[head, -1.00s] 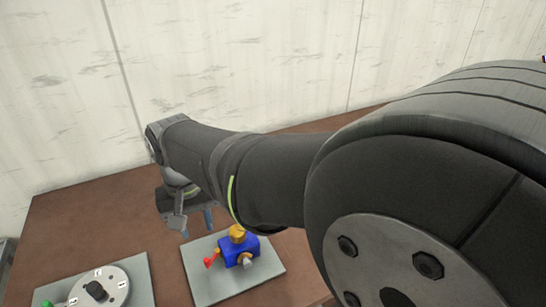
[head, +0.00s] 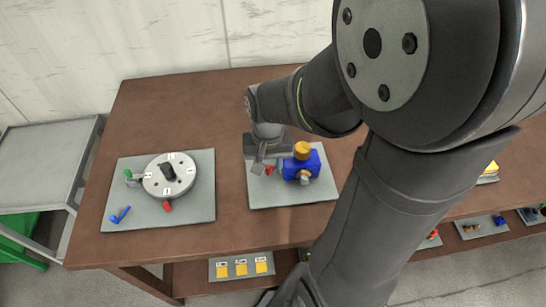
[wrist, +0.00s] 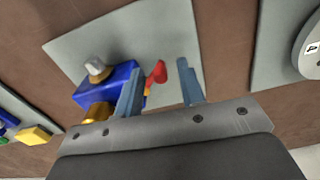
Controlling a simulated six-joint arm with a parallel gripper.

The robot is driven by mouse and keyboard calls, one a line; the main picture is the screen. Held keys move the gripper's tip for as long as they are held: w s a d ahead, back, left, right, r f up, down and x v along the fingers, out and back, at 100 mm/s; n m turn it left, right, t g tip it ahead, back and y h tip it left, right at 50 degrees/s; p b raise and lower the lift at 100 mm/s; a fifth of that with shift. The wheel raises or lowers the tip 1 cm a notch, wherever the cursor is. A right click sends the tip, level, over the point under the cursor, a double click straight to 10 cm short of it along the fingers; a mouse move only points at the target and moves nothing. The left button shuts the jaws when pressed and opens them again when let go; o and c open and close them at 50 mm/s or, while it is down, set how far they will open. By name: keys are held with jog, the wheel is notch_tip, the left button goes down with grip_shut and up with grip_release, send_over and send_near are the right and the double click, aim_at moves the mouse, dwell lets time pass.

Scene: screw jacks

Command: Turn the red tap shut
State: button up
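A blue valve block (head: 303,166) with an orange-yellow knob (head: 302,150) on top and a grey fitting (head: 304,178) at its front sits on a grey plate (head: 262,197). The red tap handle (head: 269,169) sticks out on the block's left side. In the wrist view, the red handle (wrist: 157,73) appears between the two blue-grey fingers of my gripper (wrist: 160,82), nearer the left finger, with part of the block hidden behind that finger. My gripper is open. I cannot tell whether a finger touches the handle. In the head view, my gripper's fingertips are largely hidden.
Yellow blocks (head: 241,267) lie on a lower shelf. A grey side table (head: 45,160) stands left. Brown table is clear behind the plates.

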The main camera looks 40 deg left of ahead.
grip_shut()
jog(key=d+n, duration=0.1)
jog(key=n, duration=0.3)
jog(key=shift+w+d, duration=0.15)
jog(key=shift+d, duration=0.25)
jog(key=shift+w+d+n, duration=0.2)
jog(key=shift+d+n, duration=0.15)
jog(key=shift+n, duration=0.75)
jog(key=shift+w+d+n, duration=0.2)
jog(key=shift+d+n, duration=0.1)
jog(key=shift+n, duration=0.8)
grip_release()
